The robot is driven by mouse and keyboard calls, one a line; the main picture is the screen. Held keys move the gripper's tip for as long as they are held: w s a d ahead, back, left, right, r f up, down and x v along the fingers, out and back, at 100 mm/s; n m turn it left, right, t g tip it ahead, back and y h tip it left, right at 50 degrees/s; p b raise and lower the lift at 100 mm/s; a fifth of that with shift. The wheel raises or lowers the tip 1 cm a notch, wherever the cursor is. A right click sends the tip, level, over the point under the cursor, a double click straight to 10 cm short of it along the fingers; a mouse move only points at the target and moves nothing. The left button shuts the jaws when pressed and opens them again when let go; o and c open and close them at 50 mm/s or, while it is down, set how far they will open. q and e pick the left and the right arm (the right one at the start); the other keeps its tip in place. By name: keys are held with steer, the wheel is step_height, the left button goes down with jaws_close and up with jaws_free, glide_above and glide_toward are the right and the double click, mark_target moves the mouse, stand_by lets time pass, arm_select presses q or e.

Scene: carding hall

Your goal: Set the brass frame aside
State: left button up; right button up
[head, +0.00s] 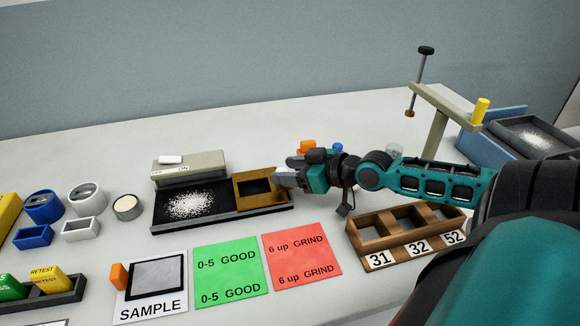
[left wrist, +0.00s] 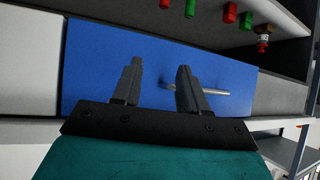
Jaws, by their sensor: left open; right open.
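The brass frame (head: 258,202) is a square, dull gold frame in the head view, at the right end of a long dark tray (head: 212,219). My right gripper (head: 284,171) is open at the frame's right side, its fingertips close to the frame's edge. I cannot tell whether they touch it. Part of the frame's right edge is hidden by the gripper. My left gripper (left wrist: 160,72) is open and empty in the left wrist view, facing a blue panel (left wrist: 100,70) with a metal bar handle (left wrist: 210,91). It is outside the head view.
White specks (head: 192,204) lie in the tray's left part. A grey-green block (head: 190,170) stands behind it. Green (head: 229,272) and red (head: 300,260) cards lie in front. A numbered wooden rack (head: 405,235) is at right, below my arm. The back of the table is mostly clear.

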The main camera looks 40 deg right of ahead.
step_height(320, 180, up, 20)
steer(key=p, duration=0.2)
steer(key=shift+p, duration=0.4)
stand_by(0.5)
